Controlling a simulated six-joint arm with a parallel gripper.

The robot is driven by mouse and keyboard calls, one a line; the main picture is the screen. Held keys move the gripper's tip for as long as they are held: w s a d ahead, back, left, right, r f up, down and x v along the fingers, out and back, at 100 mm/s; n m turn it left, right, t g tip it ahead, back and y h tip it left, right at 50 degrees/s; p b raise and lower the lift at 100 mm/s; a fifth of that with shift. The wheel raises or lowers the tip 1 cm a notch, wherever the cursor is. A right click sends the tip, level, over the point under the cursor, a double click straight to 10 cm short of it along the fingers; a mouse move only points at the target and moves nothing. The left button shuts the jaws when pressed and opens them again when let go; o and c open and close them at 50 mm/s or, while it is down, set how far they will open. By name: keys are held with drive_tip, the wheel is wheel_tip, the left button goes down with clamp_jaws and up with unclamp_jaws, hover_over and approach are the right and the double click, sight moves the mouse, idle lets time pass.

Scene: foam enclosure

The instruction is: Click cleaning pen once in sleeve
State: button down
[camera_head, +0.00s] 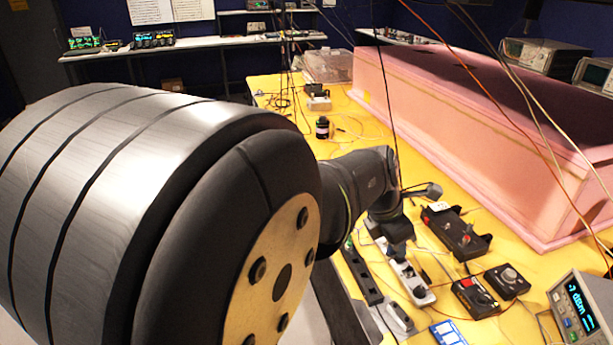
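My arm reaches over the yellow table, and my gripper (399,253) points down at its right front part. The gripper is small and dark here, and its fingers cannot be made out. I cannot pick out a cleaning pen or a sleeve with certainty; either may be hidden by the gripper or too small to tell.
A long pink foam box (450,120) fills the table's right side. Black boxes with knobs (473,297), a dark strip (362,276) and a lit meter (577,308) stand around the gripper. Thin cables hang across the view. The yellow table (345,106) has some bare surface farther back.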

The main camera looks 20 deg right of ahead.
drive_tip(key=d+f+m+g+y, duration=0.1)
drive_tip(key=d+m+g, duration=0.2)
drive_tip(key=d+m, duration=0.5)
drive_tip(key=shift+w+f+m, duration=0.15)
drive_tip(key=shift+w+m, duration=0.15)
drive_tip(key=shift+w, duration=0.15)
drive_tip(key=shift+a, duration=0.1)
drive_tip(key=shift+f, duration=2.5)
drive_tip(key=shift+f, duration=1.2)
drive_tip(key=c, duration=1.9)
unclamp_jaws()
drive_tip(key=shift+c, duration=0.2)
clamp_jaws()
drive_tip(key=shift+f, duration=0.1)
drive_tip(key=shift+r, duration=3)
